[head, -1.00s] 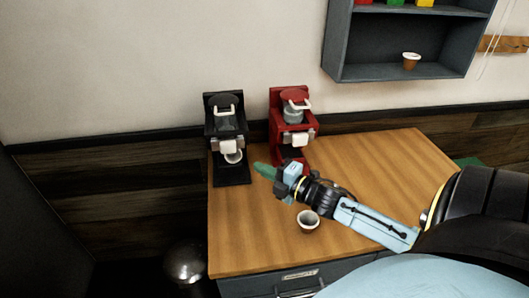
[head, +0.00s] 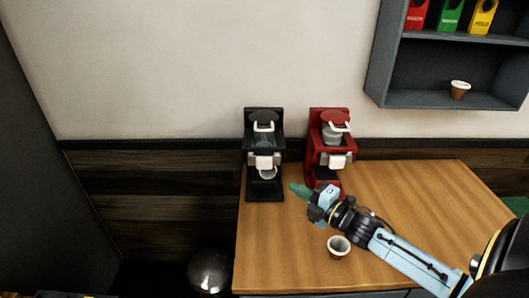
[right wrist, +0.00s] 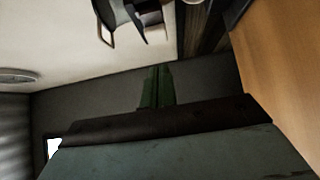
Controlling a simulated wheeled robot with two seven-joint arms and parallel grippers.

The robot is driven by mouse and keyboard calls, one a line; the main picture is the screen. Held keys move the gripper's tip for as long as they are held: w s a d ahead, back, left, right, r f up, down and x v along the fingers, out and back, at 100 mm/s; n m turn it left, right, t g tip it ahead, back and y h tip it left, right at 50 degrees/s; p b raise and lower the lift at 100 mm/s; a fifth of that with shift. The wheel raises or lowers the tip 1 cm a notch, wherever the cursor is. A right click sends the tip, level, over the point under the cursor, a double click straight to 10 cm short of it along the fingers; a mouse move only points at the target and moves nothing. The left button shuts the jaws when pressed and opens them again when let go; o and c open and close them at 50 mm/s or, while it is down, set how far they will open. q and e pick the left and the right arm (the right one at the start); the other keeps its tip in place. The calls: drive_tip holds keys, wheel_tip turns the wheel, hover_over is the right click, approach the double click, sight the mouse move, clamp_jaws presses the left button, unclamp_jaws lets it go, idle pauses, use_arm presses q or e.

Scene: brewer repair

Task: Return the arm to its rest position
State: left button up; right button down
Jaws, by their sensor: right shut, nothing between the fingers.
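My right gripper (head: 301,190) has green fingers and is shut and empty. It is held above the wooden table in front of the red brewer (head: 318,158), which it partly overlaps in the head view. The black brewer (head: 252,150) stands to the left of the red one, with a white cup (head: 267,173) in it. In the right wrist view the green fingers (right wrist: 157,88) are together, with a dark brewer part (right wrist: 148,18) at the top edge. My left gripper is not in view.
A small cup (head: 339,246) stands on the wooden table (head: 430,200) below my right forearm. A wall shelf (head: 440,100) at the upper right holds a brown cup (head: 460,89) and red, green and yellow packs. A shiny round object (head: 209,271) is at the table's left. The table's right part is clear.

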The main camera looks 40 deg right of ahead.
drive_tip(key=s+a+f+m+g+h, duration=0.1)
drive_tip(key=s+a+f+m+g, duration=0.1)
drive_tip(key=m, duration=0.2)
drive_tip(key=s+a+f+m+g+h, duration=0.2)
drive_tip(key=s+a+f+m, duration=0.1)
drive_tip(key=s+a+f+m+g+h, duration=0.1)
drive_tip(key=s+a+f+m+g, duration=0.1)
drive_tip(key=a+f+m, duration=0.1)
drive_tip(key=shift+s+a+m+h, duration=0.15)
drive_tip(key=shift+s+m+h, duration=0.15)
drive_tip(key=shift+m, duration=0.5)
drive_tip(key=s+a+m+g+y, duration=0.2)
drive_tip(key=s+a+m+g, duration=0.7)
drive_tip(key=s, duration=0.6)
wheel_tip(320, 180, down, 30)
drive_tip(key=s+a+n+b, duration=0.1)
drive_tip(key=n+b, duration=0.2)
drive_tip(key=b, duration=0.2)
drive_tip(key=s+d+f+g+b, duration=0.1)
drive_tip(key=s+f+b, duration=0.3)
drive_tip(key=s+f, duration=1.3)
wheel_tip(320, 180, down, 2)
drive_tip(key=shift+d+f+g+h, duration=0.2)
drive_tip(key=shift+d+g+h, duration=0.15)
drive_tip(key=shift+d, duration=0.55)
